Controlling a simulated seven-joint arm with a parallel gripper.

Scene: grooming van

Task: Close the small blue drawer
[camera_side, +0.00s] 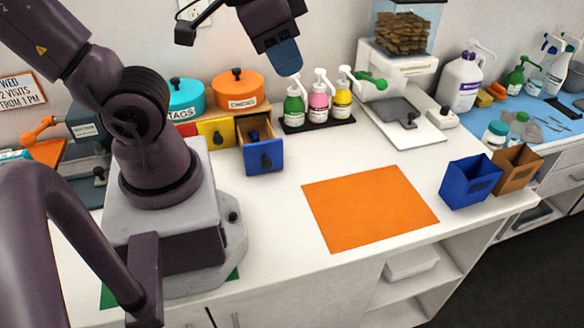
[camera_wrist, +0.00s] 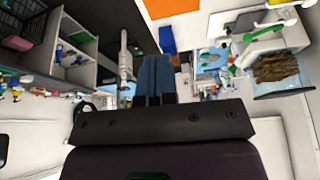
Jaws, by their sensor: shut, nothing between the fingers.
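The small blue drawer (camera_side: 264,158) is pulled out from a low drawer unit on the counter, in the side view. Its dark knob faces the front and its open top shows a brown inside. My gripper (camera_side: 290,68) is raised well above the counter, up and to the right of the drawer, near the pump bottles and apart from everything. In the wrist view my gripper (camera_wrist: 155,62) has its blue fingers together with nothing between them. The drawer does not show in the wrist view.
A yellow drawer (camera_side: 215,132) sits beside the blue one, under the teal pot (camera_side: 187,98) and orange pot (camera_side: 238,90). Pump bottles (camera_side: 318,105) stand on a black tray to the right. An orange mat (camera_side: 370,208) lies flat in front, with clear counter around it.

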